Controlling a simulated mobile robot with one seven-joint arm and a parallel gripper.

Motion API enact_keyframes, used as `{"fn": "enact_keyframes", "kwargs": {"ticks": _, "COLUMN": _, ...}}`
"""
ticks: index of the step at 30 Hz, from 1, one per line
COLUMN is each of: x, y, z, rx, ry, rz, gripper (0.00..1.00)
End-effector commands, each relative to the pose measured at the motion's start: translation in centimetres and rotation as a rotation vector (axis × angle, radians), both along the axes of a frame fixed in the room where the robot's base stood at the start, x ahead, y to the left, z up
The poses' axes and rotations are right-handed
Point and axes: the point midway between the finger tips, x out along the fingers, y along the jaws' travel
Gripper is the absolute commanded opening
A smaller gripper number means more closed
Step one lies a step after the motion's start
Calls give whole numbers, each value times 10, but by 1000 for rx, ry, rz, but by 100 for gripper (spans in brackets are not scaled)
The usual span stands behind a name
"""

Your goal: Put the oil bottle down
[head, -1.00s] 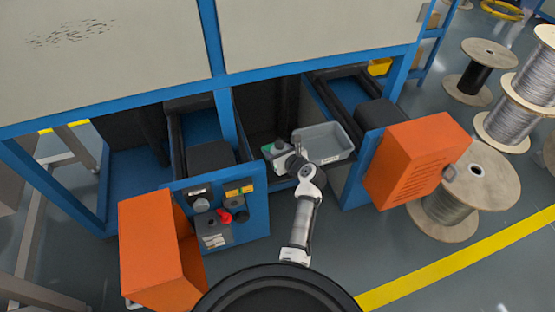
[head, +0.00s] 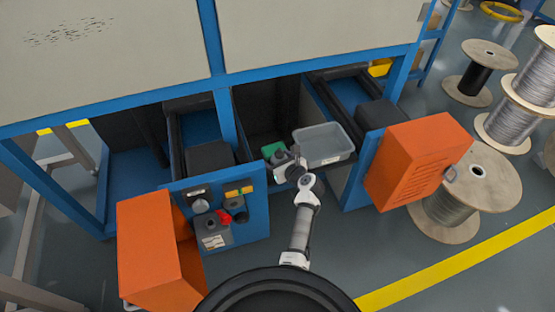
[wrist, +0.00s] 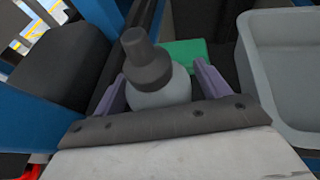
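The oil bottle (wrist: 158,95) is pale grey with a dark grey cap and nozzle. In the wrist view it is between the two purple fingers of my gripper (wrist: 161,80), which lie close along both its sides. The bottle's lower part is hidden by the gripper's palm edge. In the head view my gripper (head: 284,165) is low between the two blue machine panels, at the left of a grey tray. The bottle is small there and hard to make out. Whether its base touches a surface does not show.
The grey open tray (head: 324,144) is close on the right, and a green object (head: 272,149) lies just beyond the bottle. The blue control panel (head: 238,207) is at the left. Orange covers (head: 421,160) stand out at both sides. Wire spools (head: 467,190) are farther right.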

Motion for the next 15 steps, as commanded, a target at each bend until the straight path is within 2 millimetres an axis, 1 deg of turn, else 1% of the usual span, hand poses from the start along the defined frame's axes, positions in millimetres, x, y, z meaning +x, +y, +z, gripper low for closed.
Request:
{"fn": "enact_keyframes", "kwargs": {"ticks": 5, "x": 0, "y": 0, "z": 0, "rx": 0, "ry": 0, "rz": 0, "gripper": 75}}
{"fn": "enact_keyframes", "kwargs": {"ticks": 8, "x": 0, "y": 0, "z": 5, "rx": -1, "ry": 0, "rz": 0, "gripper": 75}}
{"fn": "enact_keyframes", "kwargs": {"ticks": 11, "x": -10, "y": -6, "z": 9, "rx": -1, "ry": 0, "rz": -2, "gripper": 75}}
{"fn": "enact_keyframes", "kwargs": {"ticks": 15, "x": -32, "y": -20, "z": 20, "rx": 0, "ry": 1, "rz": -2, "gripper": 75}}
